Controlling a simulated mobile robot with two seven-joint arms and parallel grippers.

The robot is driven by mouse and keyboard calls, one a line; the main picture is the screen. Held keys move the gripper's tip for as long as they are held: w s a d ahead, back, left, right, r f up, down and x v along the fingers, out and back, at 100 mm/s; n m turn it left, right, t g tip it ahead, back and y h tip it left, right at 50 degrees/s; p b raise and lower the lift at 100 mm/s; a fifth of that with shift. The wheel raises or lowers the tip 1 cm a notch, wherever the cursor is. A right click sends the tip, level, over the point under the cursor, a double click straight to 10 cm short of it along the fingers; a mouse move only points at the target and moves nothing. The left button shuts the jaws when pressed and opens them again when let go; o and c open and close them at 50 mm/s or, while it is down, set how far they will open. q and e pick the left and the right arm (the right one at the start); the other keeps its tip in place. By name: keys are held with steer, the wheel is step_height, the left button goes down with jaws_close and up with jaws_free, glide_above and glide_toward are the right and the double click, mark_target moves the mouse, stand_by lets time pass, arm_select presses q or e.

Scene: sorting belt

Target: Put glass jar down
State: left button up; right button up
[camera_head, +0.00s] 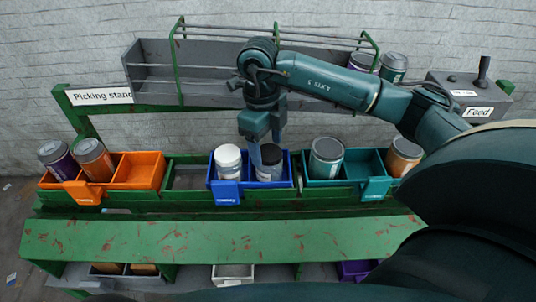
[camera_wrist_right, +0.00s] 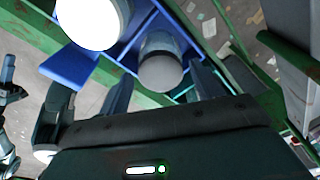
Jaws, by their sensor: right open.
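The glass jar (camera_head: 270,162), with a dark band and grey lid, stands upright in the right compartment of the blue bin (camera_head: 228,198). In the right wrist view the glass jar (camera_wrist_right: 161,65) shows its lid between and just beyond the fingers. My right gripper (camera_head: 262,141) points down over the jar and partly hides it in the head view. In the right wrist view the right gripper (camera_wrist_right: 162,88) is open, its fingers apart on either side of the jar. Whether a finger touches it I cannot tell. My left gripper is not in view.
A white jar (camera_head: 228,162) stands in the blue bin's left compartment. An orange bin (camera_head: 147,171) with two jars is at left, a teal bin (camera_head: 370,164) with a jar at right, an orange-brown jar (camera_head: 404,155) beyond. A green ledge (camera_head: 220,241) runs in front, bare.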

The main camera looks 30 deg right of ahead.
steer(key=r, duration=0.7)
steer(key=shift+w+a+r, duration=0.15)
steer(key=shift+w+r, duration=0.15)
